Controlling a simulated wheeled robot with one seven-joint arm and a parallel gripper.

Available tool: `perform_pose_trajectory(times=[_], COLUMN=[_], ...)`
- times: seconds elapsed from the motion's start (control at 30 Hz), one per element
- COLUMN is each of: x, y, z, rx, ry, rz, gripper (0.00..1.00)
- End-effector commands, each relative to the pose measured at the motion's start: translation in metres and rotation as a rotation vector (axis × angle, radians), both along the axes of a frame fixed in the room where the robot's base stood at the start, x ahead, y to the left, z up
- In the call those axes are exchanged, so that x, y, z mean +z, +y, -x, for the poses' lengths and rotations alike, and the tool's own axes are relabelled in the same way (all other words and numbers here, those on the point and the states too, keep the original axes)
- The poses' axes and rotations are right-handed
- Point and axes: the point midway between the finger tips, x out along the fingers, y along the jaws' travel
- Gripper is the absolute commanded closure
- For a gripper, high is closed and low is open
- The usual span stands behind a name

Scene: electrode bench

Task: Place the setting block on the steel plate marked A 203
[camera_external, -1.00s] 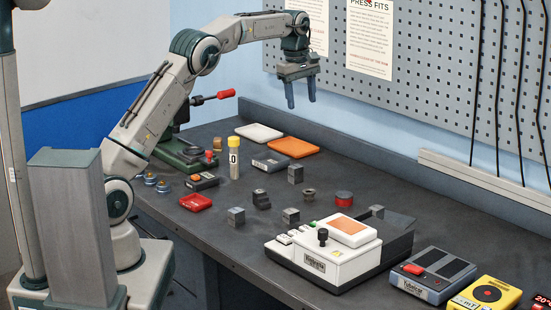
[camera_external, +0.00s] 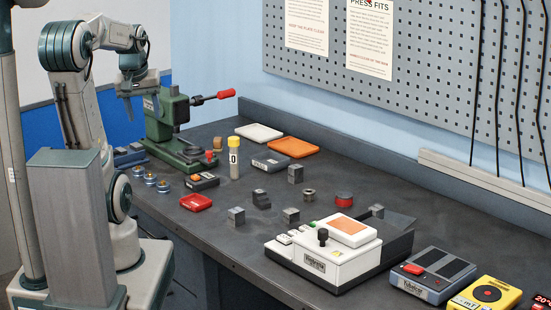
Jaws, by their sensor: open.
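Several small grey metal blocks stand on the dark bench: one at the front left (camera_external: 236,216), a stepped one (camera_external: 262,200), one nearer the machine (camera_external: 290,216) and a taller one at the back (camera_external: 295,173). I cannot tell which is the setting block. No marking A 203 is readable, so I cannot pick out that steel plate. My gripper (camera_external: 138,108) is open and empty, raised at the left beside the green press, well away from the blocks.
The green press (camera_external: 168,125) with a red handle stands at the back left.

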Motion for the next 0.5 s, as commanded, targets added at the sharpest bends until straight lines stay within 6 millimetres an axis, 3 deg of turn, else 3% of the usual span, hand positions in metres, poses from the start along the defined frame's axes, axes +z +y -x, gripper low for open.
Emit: perform_pose_trajectory(times=[0.03, 0.2, 0.5], x=[-0.009, -0.031, -0.04], y=[0.009, 0.024, 0.028], z=[0.017, 0.05, 0.061], rx=[-0.016, -0.072, -0.094], ry=[-0.013, -0.036, -0.04], rz=[-0.019, -0.069, -0.087], gripper=[0.47, 0.47, 0.47])
